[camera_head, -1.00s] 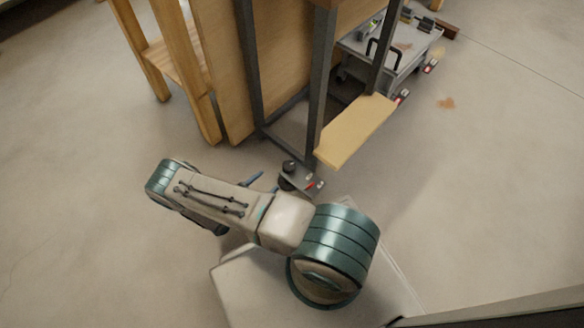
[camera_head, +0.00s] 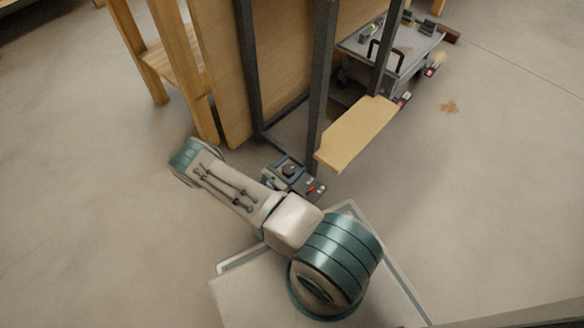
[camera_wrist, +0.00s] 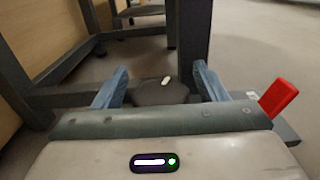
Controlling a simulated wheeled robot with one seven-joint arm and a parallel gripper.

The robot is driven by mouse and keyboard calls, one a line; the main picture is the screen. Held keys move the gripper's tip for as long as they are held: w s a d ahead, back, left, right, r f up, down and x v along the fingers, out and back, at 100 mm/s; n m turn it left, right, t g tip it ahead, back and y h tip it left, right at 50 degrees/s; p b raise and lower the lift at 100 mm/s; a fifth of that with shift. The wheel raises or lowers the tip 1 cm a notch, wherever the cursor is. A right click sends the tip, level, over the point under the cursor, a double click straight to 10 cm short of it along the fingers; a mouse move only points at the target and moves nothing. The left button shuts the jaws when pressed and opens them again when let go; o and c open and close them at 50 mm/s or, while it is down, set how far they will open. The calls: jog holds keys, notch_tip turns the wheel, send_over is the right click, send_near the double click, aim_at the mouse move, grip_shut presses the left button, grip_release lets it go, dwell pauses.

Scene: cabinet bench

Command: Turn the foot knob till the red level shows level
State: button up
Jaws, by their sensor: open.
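The foot knob (camera_wrist: 160,93) is dark and round with a small pale mark on top. It shows between the two blue fingers of my gripper (camera_wrist: 161,80) in the wrist view. The fingers are apart, one on each side of the knob; I cannot tell whether they touch it. In the head view the knob (camera_head: 289,170) sits low beside the dark frame leg, with my gripper at it. The red level (camera_wrist: 279,97) stands to the right of the gripper in the wrist view and looks tilted there. It is a tiny red spot in the head view (camera_head: 311,189).
A dark metal frame leg (camera_head: 322,80) rises just behind the knob. A yellowish board (camera_head: 357,132) juts out to the right, above the floor. A wooden frame (camera_head: 185,70) stands at the left, and a grey cart (camera_head: 392,55) is behind. Floor at far left is clear.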

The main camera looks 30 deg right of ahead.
jog(key=shift+d, duration=0.15)
jog(key=c, duration=1)
jog(key=shift+r+n+t+p, duration=0.1)
jog(key=shift+n+t+p, duration=0.2)
jog(key=n+t+y+p, duration=0.2)
jog(key=t+p, duration=0.1)
jog(key=shift+w+r+t, duration=0.15)
jog(key=shift+w+t, duration=0.05)
jog(key=shift+t, duration=0.1)
jog(key=shift+w+a+n+t+y+p, duration=0.1)
jog(key=shift+a+n+t+y+p, duration=0.1)
jog(key=shift+n+t+y+p, duration=0.7)
jog(key=shift+w+a+f+n+t+y+p, duration=0.1)
jog(key=shift+f+n+t+y+p, duration=0.05)
jog(key=shift+n+t+y, duration=0.45)
jog(key=shift+f+n+t+y+p, duration=0.1)
jog(key=shift+n+t+y+p, duration=0.05)
jog(key=shift+n+t+y, duration=0.4)
jog(key=shift+w+a+f+n+t+y+b, duration=0.1)
jog(key=shift+n+t+y+b, duration=0.1)
jog(key=shift+n+t+y, duration=0.3)
jog(key=shift+a+n+t+y+b, duration=0.1)
jog(key=shift+n+t+y+b, duration=0.1)
jog(key=shift+n+t+y, duration=0.25)
